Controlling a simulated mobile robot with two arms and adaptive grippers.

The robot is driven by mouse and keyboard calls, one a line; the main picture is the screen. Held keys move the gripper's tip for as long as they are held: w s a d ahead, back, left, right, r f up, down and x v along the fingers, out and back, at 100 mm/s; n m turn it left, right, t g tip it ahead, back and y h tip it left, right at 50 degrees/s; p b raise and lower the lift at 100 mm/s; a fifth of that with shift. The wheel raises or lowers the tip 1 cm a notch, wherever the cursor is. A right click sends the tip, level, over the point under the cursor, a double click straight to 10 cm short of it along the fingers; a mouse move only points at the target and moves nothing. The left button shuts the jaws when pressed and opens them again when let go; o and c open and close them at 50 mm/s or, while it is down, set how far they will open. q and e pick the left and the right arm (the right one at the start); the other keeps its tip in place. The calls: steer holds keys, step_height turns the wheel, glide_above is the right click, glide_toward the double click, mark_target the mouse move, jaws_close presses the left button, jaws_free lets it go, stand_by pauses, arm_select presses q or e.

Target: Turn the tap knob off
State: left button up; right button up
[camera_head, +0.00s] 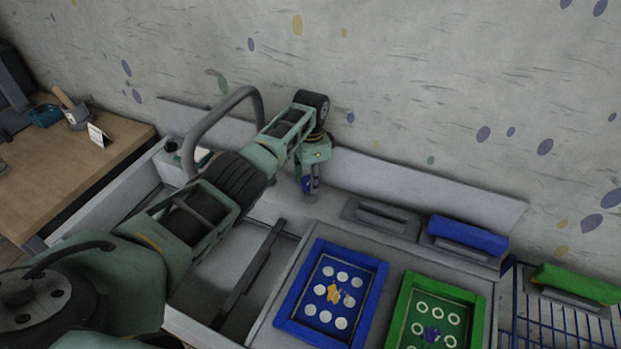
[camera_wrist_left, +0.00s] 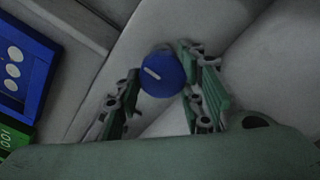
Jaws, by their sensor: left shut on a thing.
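The tap knob is a blue round knob with a pale line on its top; it shows in the left wrist view (camera_wrist_left: 163,74) and small in the head view (camera_head: 307,184). My left gripper (camera_head: 311,188) points down at it from above, at the back of the sink unit. In the left wrist view the gripper's green fingers (camera_wrist_left: 160,88) stand on either side of the knob, shut on it. The grey tap spout (camera_head: 228,110) arches up to the left of my left arm. My right gripper is not in view.
A blue printing frame (camera_head: 283,325) and a green frame (camera_head: 480,318) lie on the counter at right. A blue-handled squeegee (camera_head: 467,234) and a grey one (camera_head: 382,216) lie behind them. A wire rack (camera_head: 560,325) stands far right. A wooden table (camera_head: 60,170) is at left.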

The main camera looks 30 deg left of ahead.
arm_select(q)
steer(key=o, duration=1.1)
steer(key=shift+s+d, duration=0.1)
steer(key=shift+d, duration=0.15)
steer(key=shift+a, duration=0.1)
steer(key=shift+r, duration=0.3)
step_height(320, 180, up, 11)
steer(key=shift+r, duration=0.2)
steer(key=shift+f, duration=0.1)
